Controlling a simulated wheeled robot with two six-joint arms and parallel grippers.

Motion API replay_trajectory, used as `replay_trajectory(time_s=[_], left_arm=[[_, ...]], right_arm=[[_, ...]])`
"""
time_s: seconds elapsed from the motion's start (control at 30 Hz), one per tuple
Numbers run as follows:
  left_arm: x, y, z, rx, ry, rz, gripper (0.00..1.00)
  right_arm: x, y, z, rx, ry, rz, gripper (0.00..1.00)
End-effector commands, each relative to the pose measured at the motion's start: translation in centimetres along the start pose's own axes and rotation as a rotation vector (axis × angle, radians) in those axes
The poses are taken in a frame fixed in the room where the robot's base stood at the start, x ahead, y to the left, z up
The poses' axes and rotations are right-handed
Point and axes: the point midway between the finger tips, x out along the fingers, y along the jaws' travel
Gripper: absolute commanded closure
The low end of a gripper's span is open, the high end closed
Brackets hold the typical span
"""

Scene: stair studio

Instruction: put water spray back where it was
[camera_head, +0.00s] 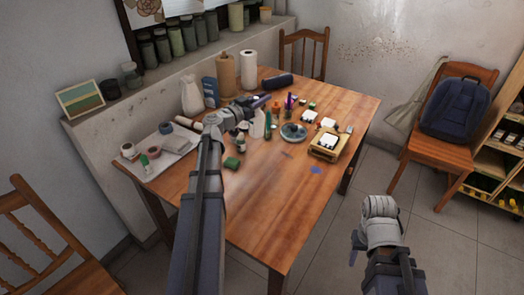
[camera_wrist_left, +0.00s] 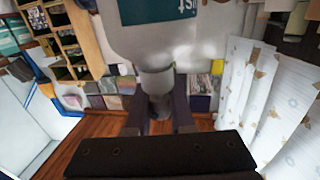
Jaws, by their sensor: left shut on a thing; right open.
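The water spray is a pale bottle (camera_head: 257,125) at the middle of the wooden table in the head view. In the left wrist view its pale body with a teal label (camera_wrist_left: 160,35) fills the top, narrowing to a neck. My left gripper (camera_wrist_left: 158,88) is shut on the neck of the water spray. In the head view my left gripper (camera_head: 246,113) reaches over the table and partly hides the bottle. I cannot tell whether the bottle's base touches the table. My right gripper (camera_head: 358,248) is open, off the table's right side above the floor; its fingers are hard to make out.
Small bottles, a round dish (camera_head: 293,132) and a wooden tray (camera_head: 325,152) lie right of the spray. Paper rolls (camera_head: 249,70) stand behind. The table's front part (camera_head: 270,205) is clear.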

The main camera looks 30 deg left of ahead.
Motion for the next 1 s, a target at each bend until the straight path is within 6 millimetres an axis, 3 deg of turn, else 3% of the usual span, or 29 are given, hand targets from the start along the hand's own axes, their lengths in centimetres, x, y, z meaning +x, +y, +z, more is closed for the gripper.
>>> replay_trajectory(time_s=[0.17, 0.53, 0.83, 1.0], left_arm=[[0.0, 0.0, 0.7, 0.000, 0.000, 0.000, 1.00], [0.0, 0.1, 6.0, 0.000, 0.000, 0.000, 1.00], [0.0, 0.1, 6.6, 0.000, 0.000, 0.000, 1.00], [0.0, 0.1, 8.4, 0.000, 0.000, 0.000, 1.00]], right_arm=[[0.7, -0.1, 0.0, 0.000, 0.000, 0.000, 0.50], [6.0, -0.6, -0.3, 0.000, 0.000, 0.000, 0.50], [6.5, -0.6, -0.4, 0.000, 0.000, 0.000, 0.50], [8.4, -0.8, -0.5, 0.000, 0.000, 0.000, 0.50]])
